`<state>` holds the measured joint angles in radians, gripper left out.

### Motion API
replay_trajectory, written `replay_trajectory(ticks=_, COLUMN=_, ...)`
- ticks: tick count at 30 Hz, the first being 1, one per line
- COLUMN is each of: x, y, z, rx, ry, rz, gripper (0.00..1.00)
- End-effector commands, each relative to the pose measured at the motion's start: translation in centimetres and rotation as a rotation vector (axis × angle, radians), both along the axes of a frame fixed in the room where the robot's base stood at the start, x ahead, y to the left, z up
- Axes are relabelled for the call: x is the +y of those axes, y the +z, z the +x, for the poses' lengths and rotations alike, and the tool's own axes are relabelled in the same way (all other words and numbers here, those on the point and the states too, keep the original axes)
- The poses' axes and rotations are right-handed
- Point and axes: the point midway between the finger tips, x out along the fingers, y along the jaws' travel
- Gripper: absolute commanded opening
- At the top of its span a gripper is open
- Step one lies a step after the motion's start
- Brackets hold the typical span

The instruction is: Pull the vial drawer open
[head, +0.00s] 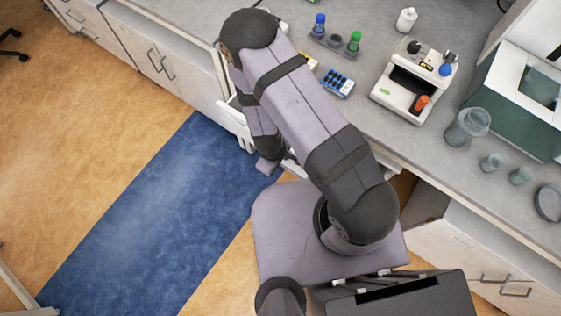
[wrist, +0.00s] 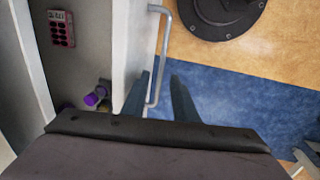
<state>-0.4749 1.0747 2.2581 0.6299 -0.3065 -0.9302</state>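The vial drawer (wrist: 78,60) stands partly out from the cabinet in the wrist view, and its inside shows. A grey bar handle (wrist: 163,45) sits on the drawer's pale front (wrist: 132,45). My gripper (wrist: 161,76) is open at the handle's near end, its fingers apart on either side of the bar. I cannot tell whether either finger touches it. In the head view my arm hides most of the drawer, and the fingertips are not clear.
The bench top (head: 360,140) above carries a blue-dotted rack (head: 338,82), capped bottles, a white instrument (head: 415,82) and glassware. A blue mat (head: 140,215) lies on the open floor before the cabinets. My round base shows near the handle in the wrist view.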

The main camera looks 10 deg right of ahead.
Motion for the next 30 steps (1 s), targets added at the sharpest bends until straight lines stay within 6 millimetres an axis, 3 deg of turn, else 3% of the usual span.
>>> replay_trajectory(ticks=6, x=-0.2, y=-1.4, z=0.2, rx=0.0, ry=0.0, rz=0.0, gripper=0.26)
replay_trajectory(ticks=17, x=-0.2, y=-1.7, z=0.2, rx=-0.001, ry=0.0, rz=0.001, gripper=0.26)
replay_trajectory(ticks=20, x=-0.2, y=-1.7, z=0.2, rx=-0.001, ry=0.0, rz=0.001, gripper=0.03)
replay_trajectory(ticks=21, x=-0.2, y=-1.7, z=0.2, rx=-0.001, ry=0.0, rz=0.001, gripper=0.0)
replay_trajectory(ticks=30, x=-0.2, y=-1.7, z=0.2, rx=0.0, ry=0.0, rz=0.0, gripper=0.0)
